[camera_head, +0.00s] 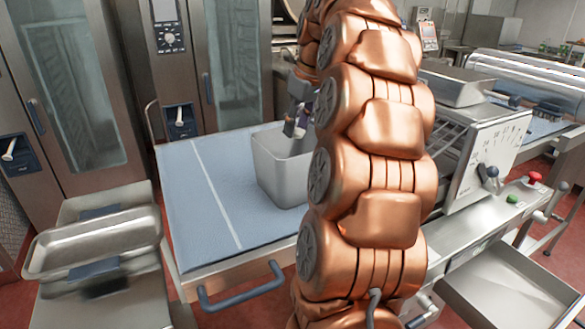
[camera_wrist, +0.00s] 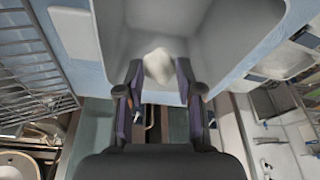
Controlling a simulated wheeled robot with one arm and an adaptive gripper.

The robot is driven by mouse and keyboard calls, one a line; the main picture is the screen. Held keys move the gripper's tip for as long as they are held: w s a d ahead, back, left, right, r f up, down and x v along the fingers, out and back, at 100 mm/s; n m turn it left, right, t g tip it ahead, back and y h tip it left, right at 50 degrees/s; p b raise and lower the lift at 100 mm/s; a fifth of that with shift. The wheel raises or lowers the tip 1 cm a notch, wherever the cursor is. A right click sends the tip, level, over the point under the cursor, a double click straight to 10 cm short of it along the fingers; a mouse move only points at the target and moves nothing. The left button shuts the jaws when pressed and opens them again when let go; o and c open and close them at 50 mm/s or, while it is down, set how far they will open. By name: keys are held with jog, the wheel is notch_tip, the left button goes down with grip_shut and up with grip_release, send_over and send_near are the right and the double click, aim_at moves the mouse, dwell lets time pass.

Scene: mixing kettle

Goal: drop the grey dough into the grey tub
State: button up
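The grey tub (camera_head: 279,178) stands on the blue belt, open at the top, with its right part hidden by my copper arm. In the wrist view the inside of the tub (camera_wrist: 222,40) fills the upper middle, beyond my fingertips. My gripper (camera_head: 297,128) is at the tub's opening, pointing down. In the wrist view the grey dough (camera_wrist: 158,66), a small pale lump, sits between the two fingertips of my gripper (camera_wrist: 159,70), which appear closed on its sides. The dough cannot be made out clearly in the head view.
The blue belt (camera_head: 195,215) has free room left of the tub. A metal tray (camera_head: 95,243) lies on a stand at the left. A steel machine with a control panel (camera_head: 490,150) stands to the right of my arm. Tall ovens (camera_head: 75,90) stand behind.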

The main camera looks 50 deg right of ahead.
jog(key=o, duration=0.4)
jog(key=shift+o, duration=0.2)
jog(key=shift+r, duration=0.1)
jog(key=shift+v, duration=2.4)
jog(key=s, duration=1.2)
jog(key=shift+a, duration=0.15)
